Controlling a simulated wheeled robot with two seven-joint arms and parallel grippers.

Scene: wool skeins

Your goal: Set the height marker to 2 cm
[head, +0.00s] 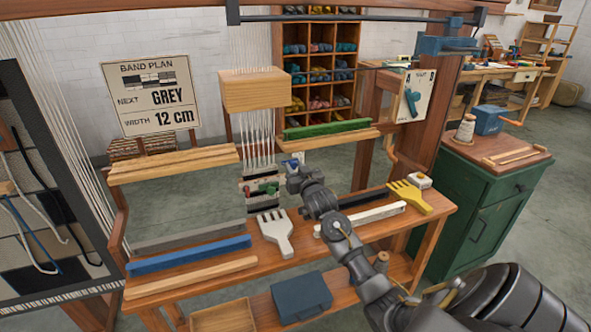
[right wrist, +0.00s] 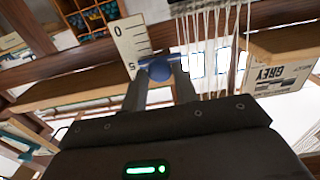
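The scale carries a 0 and a 5, and the knob sits beside the 5 end. My right gripper (right wrist: 160,78) has its two fingertips against either side of the knob. In the head view my right gripper (head: 291,172) reaches to the loom's middle, right of the hanging warp threads (head: 258,140). It hides most of the marker there; a little blue shows at its tip. My left gripper is not in view.
The loom's front shelf (head: 335,235) holds a white comb (head: 275,232), a yellow comb (head: 410,196) and several bars. A wooden block (head: 254,90) hangs around the threads above. A sign (head: 152,98) reads GREY, 12 cm. A green cabinet (head: 478,205) stands at right.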

